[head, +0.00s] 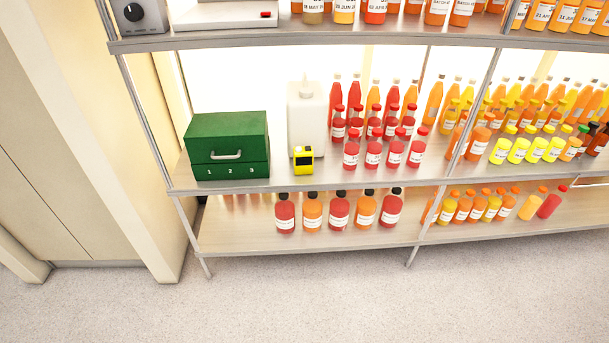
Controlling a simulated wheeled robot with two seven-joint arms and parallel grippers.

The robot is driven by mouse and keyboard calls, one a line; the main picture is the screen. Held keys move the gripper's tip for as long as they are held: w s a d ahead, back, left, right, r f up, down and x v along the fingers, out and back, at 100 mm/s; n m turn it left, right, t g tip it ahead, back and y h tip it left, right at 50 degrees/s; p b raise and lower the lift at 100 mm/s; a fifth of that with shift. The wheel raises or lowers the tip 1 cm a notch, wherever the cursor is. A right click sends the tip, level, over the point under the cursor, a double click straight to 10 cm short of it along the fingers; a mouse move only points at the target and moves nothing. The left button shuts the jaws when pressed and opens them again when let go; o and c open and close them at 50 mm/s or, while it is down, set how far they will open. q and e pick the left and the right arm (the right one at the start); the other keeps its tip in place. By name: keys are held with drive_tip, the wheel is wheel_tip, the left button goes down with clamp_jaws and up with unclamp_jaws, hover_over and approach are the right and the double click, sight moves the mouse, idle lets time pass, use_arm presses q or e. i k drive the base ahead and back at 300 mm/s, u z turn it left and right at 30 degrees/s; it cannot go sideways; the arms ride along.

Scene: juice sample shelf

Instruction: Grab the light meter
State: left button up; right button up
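A small yellow device with a dark display (303,160), which looks like the light meter, stands on the middle shelf near its front edge. It is between the green drawer box and the red juice bottles, in front of a white jug. Nothing covers it from this view. Neither of my grippers shows in the head view.
The green box (228,146) with a handle is to the left. The white jug (307,112) stands close behind. Red bottles (351,154) stand to the right. The middle shelf (180,180) and upper shelf (190,41) bound the space. The floor (300,300) in front is clear.

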sight(303, 160)
drive_tip(key=u, duration=1.25)
drive_tip(key=i, duration=1.1)
drive_tip(key=z, duration=0.6)
drive_tip(key=i, duration=0.8)
drive_tip(key=z, duration=0.8)
